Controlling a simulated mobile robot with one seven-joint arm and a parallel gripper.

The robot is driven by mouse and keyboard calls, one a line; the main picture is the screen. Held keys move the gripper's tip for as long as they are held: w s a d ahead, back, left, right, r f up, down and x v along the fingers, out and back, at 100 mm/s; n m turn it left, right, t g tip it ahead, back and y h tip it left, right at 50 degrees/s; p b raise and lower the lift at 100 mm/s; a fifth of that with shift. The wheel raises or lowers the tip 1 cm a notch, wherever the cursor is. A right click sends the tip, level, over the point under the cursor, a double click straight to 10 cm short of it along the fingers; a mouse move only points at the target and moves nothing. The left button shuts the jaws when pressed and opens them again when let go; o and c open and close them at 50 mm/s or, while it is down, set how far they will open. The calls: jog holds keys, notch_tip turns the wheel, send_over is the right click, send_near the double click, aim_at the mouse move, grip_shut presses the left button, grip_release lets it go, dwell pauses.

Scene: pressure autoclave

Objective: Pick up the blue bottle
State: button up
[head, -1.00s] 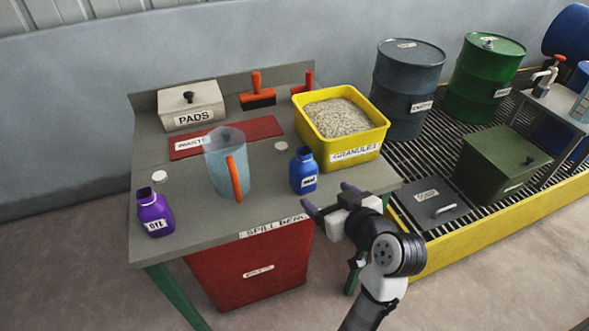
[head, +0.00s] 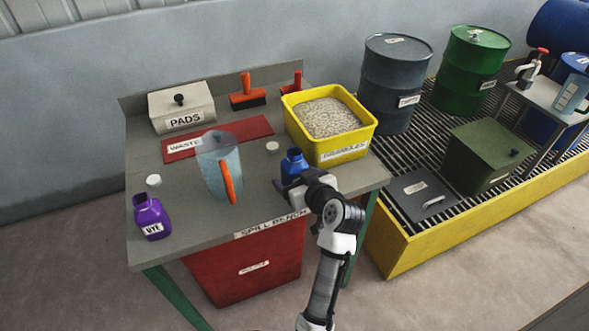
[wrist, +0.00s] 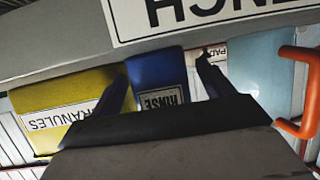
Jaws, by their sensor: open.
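The blue bottle (head: 293,163) stands upright on the bench near its front right edge, its lower part hidden behind my gripper in the head view. My gripper (head: 284,184) is open at the near side of the bottle. In the wrist view the blue bottle (wrist: 157,70), labelled RINSE, shows between the two spread fingers of my gripper (wrist: 164,70). The left finger overlaps the bottle's edge in that picture; the right finger appears apart from it. I cannot tell whether either finger touches it.
The yellow granules tub (head: 369,134) is close behind and right of the bottle. A clear jug with an orange handle (head: 228,180) stands to the left. A purple bottle (head: 150,218) is at the bench's left front. A red bin (head: 245,270) is below.

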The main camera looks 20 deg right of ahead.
jog(key=shift+w+f, duration=0.25)
jog(key=shift+w, duration=0.25)
jog(key=c, duration=1.3)
jog(key=shift+o, duration=0.2)
jog(key=shift+r, duration=0.2)
